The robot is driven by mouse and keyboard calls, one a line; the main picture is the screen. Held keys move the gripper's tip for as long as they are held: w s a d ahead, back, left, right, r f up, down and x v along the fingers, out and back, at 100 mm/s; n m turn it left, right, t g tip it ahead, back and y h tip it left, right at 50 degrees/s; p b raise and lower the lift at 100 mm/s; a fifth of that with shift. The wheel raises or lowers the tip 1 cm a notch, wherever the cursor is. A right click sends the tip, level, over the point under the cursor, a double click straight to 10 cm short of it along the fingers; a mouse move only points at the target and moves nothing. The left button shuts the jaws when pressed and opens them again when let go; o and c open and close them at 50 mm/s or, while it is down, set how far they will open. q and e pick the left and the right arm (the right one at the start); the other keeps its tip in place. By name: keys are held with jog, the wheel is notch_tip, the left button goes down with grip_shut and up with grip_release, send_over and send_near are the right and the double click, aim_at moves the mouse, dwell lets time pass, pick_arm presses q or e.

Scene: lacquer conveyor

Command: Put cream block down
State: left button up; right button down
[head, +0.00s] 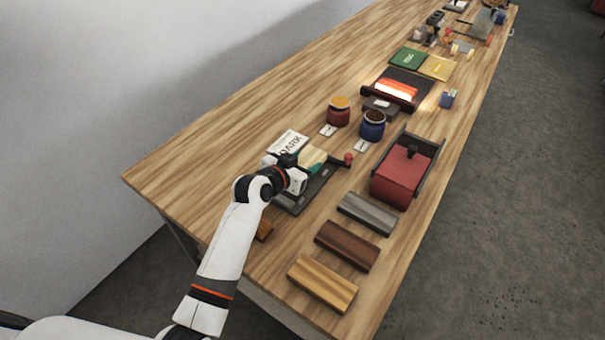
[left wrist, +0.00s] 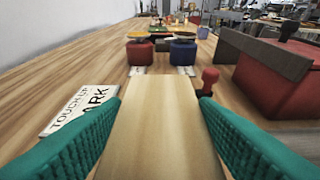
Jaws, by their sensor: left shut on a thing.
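My left gripper (head: 307,163) is shut on the cream block (head: 313,155), near the front end of the table. In the left wrist view the pale, wood-grained cream block (left wrist: 155,125) fills the space between the two green ribbed fingers (left wrist: 155,140). In the head view my gripper and wrist hide much of the block. A dark tray-like fixture (head: 316,187) with a red knob (head: 348,158) lies under and beside the gripper. I cannot tell whether the block touches it. My right gripper is not in view.
A white sign (head: 288,142) lies just behind my gripper. Red (head: 338,115) and blue (head: 372,129) jars stand farther off. Grey (head: 366,213), dark brown (head: 347,245) and light wood (head: 322,283) blocks lie nearer, beside a red box (head: 400,178). The table's left side is bare.

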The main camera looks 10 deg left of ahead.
pick_arm(q)
notch_tip(320, 180, down, 3)
jog(key=shift+f, duration=0.55)
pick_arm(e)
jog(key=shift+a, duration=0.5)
pick_arm(q)
jog(key=shift+f, duration=0.1)
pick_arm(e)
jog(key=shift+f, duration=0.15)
pick_arm(q)
jog(key=o, duration=1.1)
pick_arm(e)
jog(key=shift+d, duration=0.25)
pick_arm(q)
jog(key=shift+s+r, duration=0.1)
jog(key=shift+r, duration=0.1)
jog(key=v, duration=1.2)
jog(key=shift+a+f, duration=0.1)
